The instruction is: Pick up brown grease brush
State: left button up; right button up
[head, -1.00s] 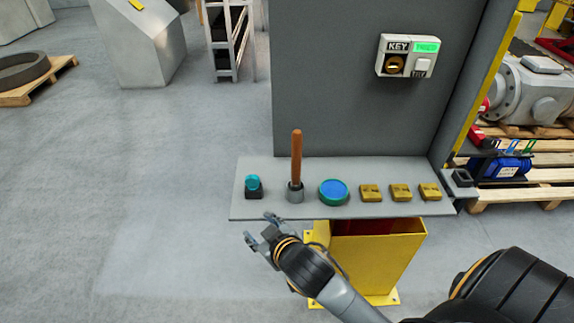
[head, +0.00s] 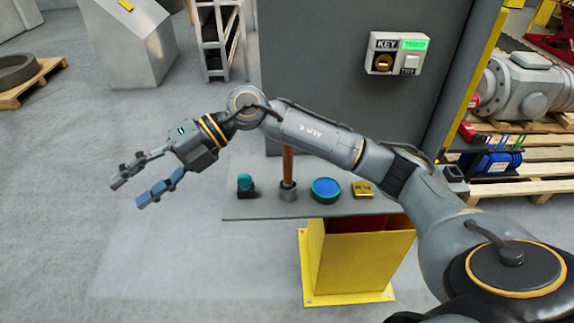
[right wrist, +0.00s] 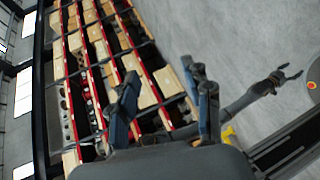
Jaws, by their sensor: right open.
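My right gripper (head: 131,190) is open and empty, left of the shelf and well apart from the brush. In the right wrist view its fingers (right wrist: 163,95) are spread with nothing between them. My left gripper (right wrist: 287,78) shows small at the right of that view, with its fingers apart and empty. It is not in the head view.
The shelf (head: 240,214) also holds a teal-topped item (head: 245,185), a blue-green round tin (head: 326,189) and a yellow block (head: 363,189). My arm covers the shelf's right part. A grey panel with a key box (head: 394,54) rises behind. Open floor lies left.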

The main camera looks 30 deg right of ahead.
jog(key=w+d+f+h, duration=0.25)
jog(key=d+h, duration=0.35)
jog(key=d, duration=0.5)
notch_tip(320, 180, up, 5)
jog(key=m+h, duration=0.4)
jog(key=h, duration=0.4)
send_over(288, 182)
jog(key=shift+w+d, duration=0.3)
jog(key=shift+w, duration=0.05)
jog(key=shift+s+d+m, duration=0.1)
jog(key=shift+d+m, duration=0.15)
jog(key=shift+m, duration=0.05)
jog(key=f, duration=0.8)
jog(key=f+p, duration=0.1)
jog(key=f, duration=0.3)
jog(key=shift+a+f, duration=0.3)
jog(key=shift+f, duration=0.45)
